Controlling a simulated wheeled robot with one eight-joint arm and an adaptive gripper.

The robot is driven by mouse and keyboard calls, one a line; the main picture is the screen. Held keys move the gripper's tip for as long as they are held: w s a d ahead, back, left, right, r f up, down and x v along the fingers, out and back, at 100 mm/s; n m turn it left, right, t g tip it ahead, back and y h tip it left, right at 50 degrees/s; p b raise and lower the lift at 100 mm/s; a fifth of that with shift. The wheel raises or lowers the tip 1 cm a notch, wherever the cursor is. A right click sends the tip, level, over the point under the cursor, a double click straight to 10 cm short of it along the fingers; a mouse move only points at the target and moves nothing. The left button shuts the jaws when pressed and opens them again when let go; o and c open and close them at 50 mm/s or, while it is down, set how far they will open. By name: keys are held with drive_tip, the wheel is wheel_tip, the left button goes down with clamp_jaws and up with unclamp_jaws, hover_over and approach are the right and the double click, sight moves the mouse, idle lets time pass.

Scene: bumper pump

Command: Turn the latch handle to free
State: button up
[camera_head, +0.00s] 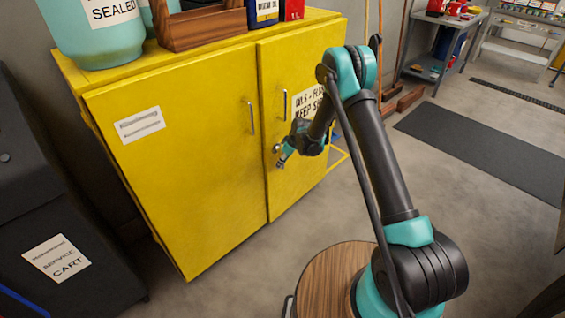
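A yellow two-door cabinet (190,150) stands in the middle left, with both doors closed. A small metal latch handle (276,148) shows on the right door, near the seam between the doors. My gripper (281,161) is at the right door, at or just below the latch handle. The gripper and wrist hide part of the door around the latch.
A vertical bar handle (251,117) is on the left door. A teal container (95,35) and a wooden tray (203,25) stand on the cabinet top. A dark service cart (50,200) is at the left. Open floor lies right of the cabinet, with a dark mat (490,150).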

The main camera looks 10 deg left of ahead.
clamp_jaws()
